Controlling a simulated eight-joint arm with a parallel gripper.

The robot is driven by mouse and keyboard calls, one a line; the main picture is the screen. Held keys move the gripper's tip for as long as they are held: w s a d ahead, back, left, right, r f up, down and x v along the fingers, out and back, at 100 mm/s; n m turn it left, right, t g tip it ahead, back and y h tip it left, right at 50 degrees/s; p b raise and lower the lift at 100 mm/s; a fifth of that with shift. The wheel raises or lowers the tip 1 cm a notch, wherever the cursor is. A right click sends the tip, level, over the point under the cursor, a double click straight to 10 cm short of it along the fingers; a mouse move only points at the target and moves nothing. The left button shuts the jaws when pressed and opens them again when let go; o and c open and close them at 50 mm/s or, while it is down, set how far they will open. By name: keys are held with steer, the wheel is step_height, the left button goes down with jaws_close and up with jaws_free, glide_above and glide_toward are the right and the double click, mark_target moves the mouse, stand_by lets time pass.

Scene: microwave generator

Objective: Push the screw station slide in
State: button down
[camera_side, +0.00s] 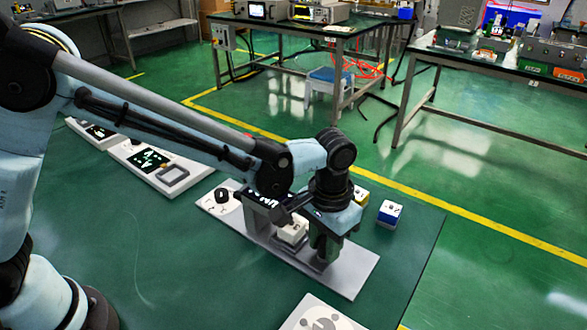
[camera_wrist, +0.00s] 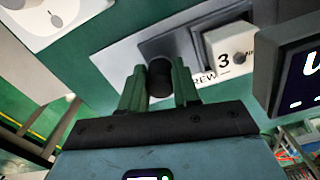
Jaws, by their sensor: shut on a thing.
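The screw station is a long pale base plate (camera_side: 350,278) on the green table. A dark display housing (camera_side: 266,206) stands over its middle, and shows at the right in the wrist view (camera_wrist: 297,72). A grey slide plate (camera_wrist: 160,46) lies on the base, with a white block marked 3 (camera_wrist: 231,46) on it, also visible in the side view (camera_side: 292,231). My gripper (camera_wrist: 160,82) points down at the plate's near right part. Its green fingers are shut on a round black knob (camera_wrist: 160,76) by the slide. In the side view my gripper hides the knob.
A blue-and-white block (camera_side: 390,213) and a yellowish block (camera_side: 361,195) stand behind the station. Another station with a display (camera_side: 150,160) is to the left, and a white plate (camera_side: 318,316) lies at the front.

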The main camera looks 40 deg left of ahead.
mark_target(309, 249)
steer(key=shift+a, duration=1.75)
steer(key=c, duration=0.8)
jaws_free()
steer(key=shift+d, duration=0.1)
steer(key=shift+r, duration=0.55)
step_height(309, 249, up, 11)
